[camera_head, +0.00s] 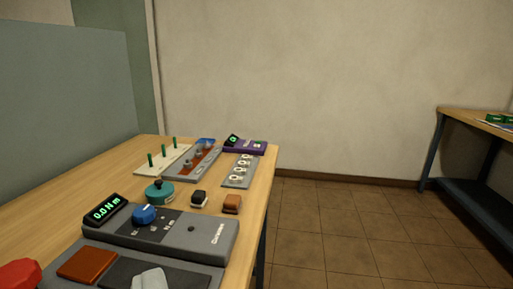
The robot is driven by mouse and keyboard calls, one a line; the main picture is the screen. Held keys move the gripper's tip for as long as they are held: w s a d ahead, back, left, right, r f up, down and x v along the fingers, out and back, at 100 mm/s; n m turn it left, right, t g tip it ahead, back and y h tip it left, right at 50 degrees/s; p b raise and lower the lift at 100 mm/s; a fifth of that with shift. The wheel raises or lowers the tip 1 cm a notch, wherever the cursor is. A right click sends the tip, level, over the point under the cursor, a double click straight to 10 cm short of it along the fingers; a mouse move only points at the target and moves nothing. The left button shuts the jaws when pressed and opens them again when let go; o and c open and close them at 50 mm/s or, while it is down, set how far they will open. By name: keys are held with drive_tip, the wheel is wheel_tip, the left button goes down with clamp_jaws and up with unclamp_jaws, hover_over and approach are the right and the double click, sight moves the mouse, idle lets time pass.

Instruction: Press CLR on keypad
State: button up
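No keypad with a readable CLR key shows in the camera_head view. A purple device (246,146) with a small dark display and a pale green patch on its top lies at the far end of the wooden table; its markings are too small to read. A grey torque device (205,246) lies nearer, with a blue knob (144,214) and a green display (103,212) reading 0.0 N m.
The wooden table (50,214) also holds a pegged white board (162,160), a grey rack (192,164), a teal round piece (159,192), two small blocks (232,204) and a red object (20,273). Tiled floor (330,227) lies open to the right, before another table (470,119).

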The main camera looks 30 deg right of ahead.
clamp_jaws()
idle(1.4)
